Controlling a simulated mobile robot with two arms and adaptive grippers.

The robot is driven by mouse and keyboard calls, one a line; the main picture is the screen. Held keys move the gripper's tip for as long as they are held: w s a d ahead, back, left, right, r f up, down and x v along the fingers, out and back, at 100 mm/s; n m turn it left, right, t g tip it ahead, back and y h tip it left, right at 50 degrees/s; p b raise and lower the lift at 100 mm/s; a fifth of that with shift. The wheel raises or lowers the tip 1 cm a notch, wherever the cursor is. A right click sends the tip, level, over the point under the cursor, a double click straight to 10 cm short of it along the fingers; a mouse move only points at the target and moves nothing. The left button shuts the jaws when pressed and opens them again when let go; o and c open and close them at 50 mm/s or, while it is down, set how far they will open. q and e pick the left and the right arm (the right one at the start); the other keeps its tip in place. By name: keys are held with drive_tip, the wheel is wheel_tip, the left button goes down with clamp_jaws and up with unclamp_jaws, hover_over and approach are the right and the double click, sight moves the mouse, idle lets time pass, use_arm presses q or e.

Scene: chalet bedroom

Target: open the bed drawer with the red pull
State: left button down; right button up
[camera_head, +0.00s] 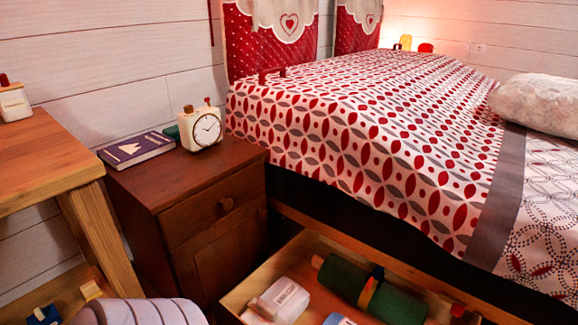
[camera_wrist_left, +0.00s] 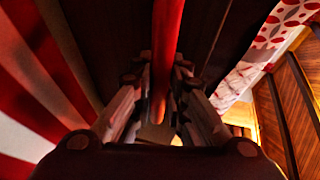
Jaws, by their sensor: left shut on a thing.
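The bed drawer (camera_head: 245,287) stands open under the bed in the head view, and its front is out of frame. A green roll (camera_head: 345,281) with a dark and yellow band and a white pack (camera_head: 288,298) lie in it. The red pull (camera_wrist_left: 167,35) shows as a red bar in the left wrist view. My left gripper (camera_wrist_left: 160,95) is shut on the red pull, with its fingers on both sides of it. The head view does not show this grip. My right gripper is in neither view.
A brown nightstand (camera_head: 190,200) with a clock (camera_head: 201,127) and a book (camera_head: 136,149) stands left of the drawer. A wooden table (camera_head: 45,160) is at the far left. A grey striped thing (camera_head: 140,313) shows at the bottom edge. The bed (camera_head: 360,130) rises behind the drawer.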

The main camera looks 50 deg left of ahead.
use_arm(q)
drive_tip(key=c, duration=1.6)
unclamp_jaws()
drive_tip(key=shift+o, duration=0.2)
drive_tip(key=shift+s, duration=0.1)
drive_tip(key=v, duration=1.2)
